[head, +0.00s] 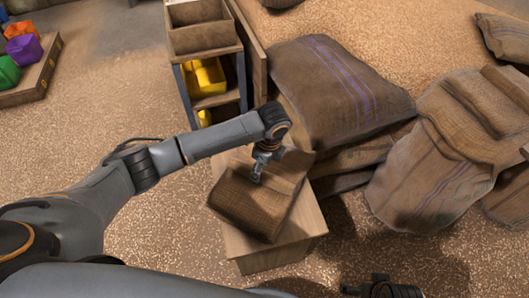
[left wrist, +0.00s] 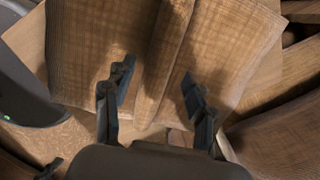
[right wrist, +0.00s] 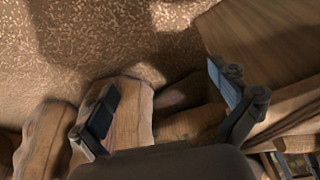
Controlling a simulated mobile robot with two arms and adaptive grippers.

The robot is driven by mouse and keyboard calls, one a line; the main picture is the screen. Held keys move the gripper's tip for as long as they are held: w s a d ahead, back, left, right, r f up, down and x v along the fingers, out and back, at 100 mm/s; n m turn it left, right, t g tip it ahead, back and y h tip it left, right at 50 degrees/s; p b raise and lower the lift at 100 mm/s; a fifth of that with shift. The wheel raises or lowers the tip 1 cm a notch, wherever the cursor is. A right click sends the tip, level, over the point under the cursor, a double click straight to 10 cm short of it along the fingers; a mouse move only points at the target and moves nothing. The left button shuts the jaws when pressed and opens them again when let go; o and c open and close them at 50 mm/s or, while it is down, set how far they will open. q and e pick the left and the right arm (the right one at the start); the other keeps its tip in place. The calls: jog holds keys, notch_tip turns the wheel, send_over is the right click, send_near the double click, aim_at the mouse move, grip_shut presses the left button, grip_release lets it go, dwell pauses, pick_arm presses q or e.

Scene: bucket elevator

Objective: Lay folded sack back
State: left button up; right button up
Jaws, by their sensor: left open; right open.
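A brown folded sack (head: 246,205) lies on a small wooden box (head: 305,228) in the middle of the head view. It has a raised fold along it. My left gripper (head: 257,177) is over the sack, pointing down. In the left wrist view the open fingers (left wrist: 155,92) stand on either side of the raised fold of the sack (left wrist: 163,55); I cannot tell whether they touch the cloth. My right gripper (right wrist: 160,95) is open and empty in the right wrist view, with sacks and grain-strewn floor beyond it.
A large stuffed sack with purple stripes (head: 335,85) lies on other sacks behind the box. More sacks (head: 430,185) slump at the right. A shelf unit (head: 205,40) with a yellow scoop (head: 205,77) stands behind. Coloured containers (head: 24,50) sit at far left. Floor at left is clear.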

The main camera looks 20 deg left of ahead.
aim_at(265, 174)
pick_arm(q)
notch_tip(265, 174, up, 9)
jog(key=d+p, duration=0.1)
jog(key=p, duration=0.1)
jog(key=shift+s+d, duration=0.2)
pick_arm(e)
notch_tip(265, 174, down, 8)
jog(key=s, duration=0.1)
jog(key=shift+s, duration=0.15)
